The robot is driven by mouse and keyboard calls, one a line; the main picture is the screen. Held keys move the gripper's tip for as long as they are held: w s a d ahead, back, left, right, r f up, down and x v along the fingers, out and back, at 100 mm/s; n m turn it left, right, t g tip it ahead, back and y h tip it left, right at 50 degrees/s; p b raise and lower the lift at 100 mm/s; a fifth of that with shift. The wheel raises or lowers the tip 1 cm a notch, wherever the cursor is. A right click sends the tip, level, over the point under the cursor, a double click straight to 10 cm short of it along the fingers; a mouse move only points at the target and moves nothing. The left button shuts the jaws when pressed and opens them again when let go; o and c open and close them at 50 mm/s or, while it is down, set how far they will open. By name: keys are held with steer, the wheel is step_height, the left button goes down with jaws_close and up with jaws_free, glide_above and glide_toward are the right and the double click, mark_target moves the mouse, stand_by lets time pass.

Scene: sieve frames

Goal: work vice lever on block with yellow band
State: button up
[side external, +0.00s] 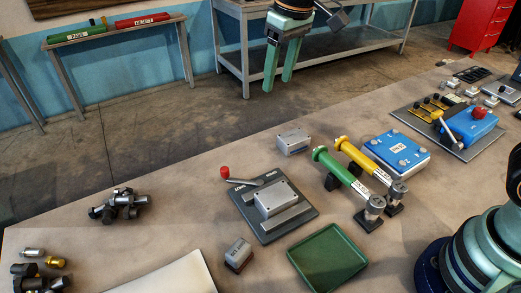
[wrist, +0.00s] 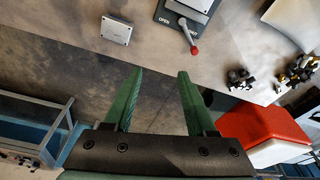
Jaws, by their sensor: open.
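My gripper (side external: 277,84) is open and empty, high beyond the table's far edge; its two green fingers also show apart in the wrist view (wrist: 160,75). The vice (side external: 294,228) is a dark plate with grey jaws on the table, and a grey block (side external: 272,196) sits at its jaws. Its lever (side external: 240,181) has a red knob and points left; the knob also shows in the wrist view (wrist: 194,50), near an "OPEN" label. One loose grey block (side external: 293,140) lies behind the vice, another (side external: 238,253) in front. I cannot make out a yellow band on any block.
A green tray (side external: 312,272) lies in front of the vice. A green-handled tool (side external: 345,172) and a yellow-handled tool (side external: 368,163) rest on stands to its right, by a blue case (side external: 397,153). Dark metal parts (side external: 119,205) lie left. Table between them and the vice is clear.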

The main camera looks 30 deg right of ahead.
steer(key=n+g, duration=0.2)
glide_toward(225, 169)
steer(key=shift+h, duration=0.3)
steer(key=f, duration=0.9)
steer(key=shift+a, duration=0.3)
steer(key=shift+c, duration=0.3)
jaws_close()
steer(key=shift+r, duration=0.1)
